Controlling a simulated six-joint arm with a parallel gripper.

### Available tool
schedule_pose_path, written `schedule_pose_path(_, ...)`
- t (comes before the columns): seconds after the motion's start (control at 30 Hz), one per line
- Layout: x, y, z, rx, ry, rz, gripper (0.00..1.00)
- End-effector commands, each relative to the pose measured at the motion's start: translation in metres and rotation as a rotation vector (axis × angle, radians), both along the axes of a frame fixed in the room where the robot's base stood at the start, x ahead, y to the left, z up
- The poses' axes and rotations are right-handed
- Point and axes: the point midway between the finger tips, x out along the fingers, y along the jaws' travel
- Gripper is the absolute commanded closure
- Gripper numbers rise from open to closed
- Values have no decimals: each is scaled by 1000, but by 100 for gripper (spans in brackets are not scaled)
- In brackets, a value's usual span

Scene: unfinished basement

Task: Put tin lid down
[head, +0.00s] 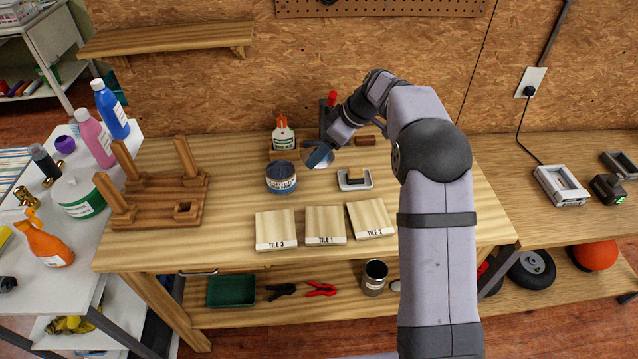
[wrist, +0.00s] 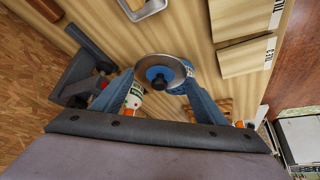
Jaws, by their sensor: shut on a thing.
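The lid appears held above the bench top, though the exact gap is hard to tell. A blue tin (head: 281,179) stands to the left of the lid, apart from it.
A grey tray (head: 354,186) lies right of the lid, with tiles (head: 325,222) in front. Behind are a glue bottle (head: 284,138), a dark clamp stand (head: 324,115) and a small brown block (head: 365,140). A wooden rack (head: 165,211) stands left. Bare bench lies between tin and tray.

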Motion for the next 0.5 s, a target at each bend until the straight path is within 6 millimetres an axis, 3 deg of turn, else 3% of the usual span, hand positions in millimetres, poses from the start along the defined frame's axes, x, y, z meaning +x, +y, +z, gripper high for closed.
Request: schedule_pose_path(0.5,0,0,-59,-1,3,-1,55)
